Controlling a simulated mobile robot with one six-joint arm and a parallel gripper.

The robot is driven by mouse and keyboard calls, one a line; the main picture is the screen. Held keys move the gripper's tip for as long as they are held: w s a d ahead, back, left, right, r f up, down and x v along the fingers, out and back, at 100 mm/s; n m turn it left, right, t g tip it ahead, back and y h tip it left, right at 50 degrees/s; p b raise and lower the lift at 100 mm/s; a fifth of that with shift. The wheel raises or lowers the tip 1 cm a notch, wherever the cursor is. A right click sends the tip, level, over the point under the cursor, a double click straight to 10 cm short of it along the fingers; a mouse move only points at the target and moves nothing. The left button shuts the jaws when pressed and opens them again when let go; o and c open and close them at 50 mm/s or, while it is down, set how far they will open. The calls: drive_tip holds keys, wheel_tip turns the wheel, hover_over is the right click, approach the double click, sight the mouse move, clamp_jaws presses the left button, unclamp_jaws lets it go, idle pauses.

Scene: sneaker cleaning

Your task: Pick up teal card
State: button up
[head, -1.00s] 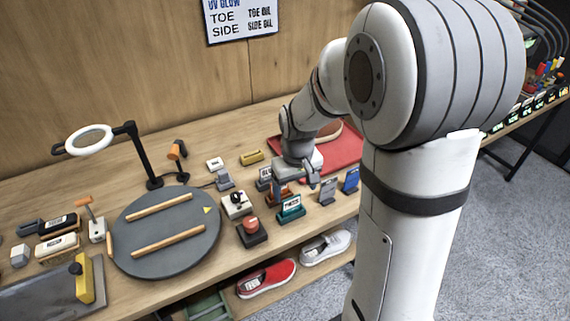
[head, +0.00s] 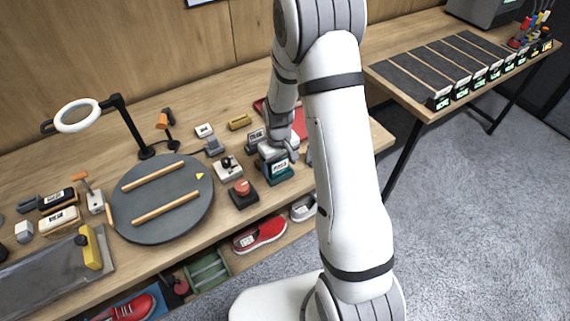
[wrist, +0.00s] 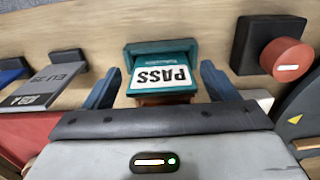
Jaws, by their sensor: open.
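The teal card (wrist: 163,77) stands in front of me in the wrist view, with a teal body around a white face reading "PASS", upside down in that view. In the head view the teal card (head: 278,170) is near the table's front edge, partly covered by my gripper. My gripper (wrist: 162,86) is open, with one blue-grey finger on each side of the card and visible gaps between. In the head view my gripper (head: 281,153) is low over the card. A brown-orange thing shows just under the white face in the wrist view.
A red button on a black base (wrist: 272,48) stands just right of the card in the wrist view. A grey card (wrist: 48,86) and a blue card (wrist: 12,70) lie to the left. A red tray (head: 299,124) is behind my gripper; a round turntable (head: 160,230) is left.

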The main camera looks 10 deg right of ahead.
drive_tip(key=shift+f, duration=0.4)
drive_tip(key=c, duration=1)
